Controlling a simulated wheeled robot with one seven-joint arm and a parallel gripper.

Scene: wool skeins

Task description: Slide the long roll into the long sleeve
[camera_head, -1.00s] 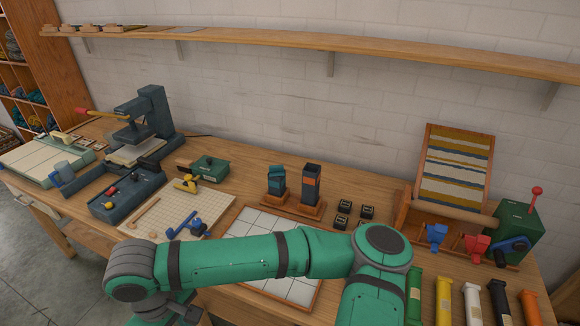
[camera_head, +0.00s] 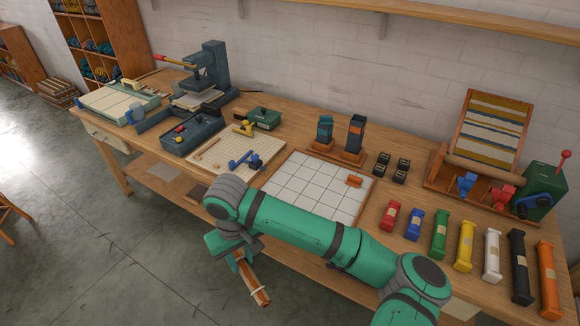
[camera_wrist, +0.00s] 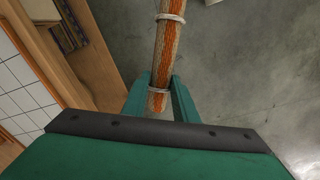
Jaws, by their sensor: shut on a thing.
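My gripper (camera_head: 243,257) is shut on a long tan and orange roll (camera_head: 254,282), which hangs tilted beyond the table's front edge, over the floor. In the wrist view the roll (camera_wrist: 166,45) extends away from between my fingers (camera_wrist: 160,95), with pale ties around it. A tall dark sleeve (camera_head: 355,134), apparently the long one, stands upright on a wooden base at the back of the table. A shorter dark one (camera_head: 324,131) stands to its left. The roll is well apart from both. I cannot see inside the tall sleeve.
Several coloured bundles, including a yellow one (camera_head: 463,246), line the right side. My arm spans the table's front edge.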

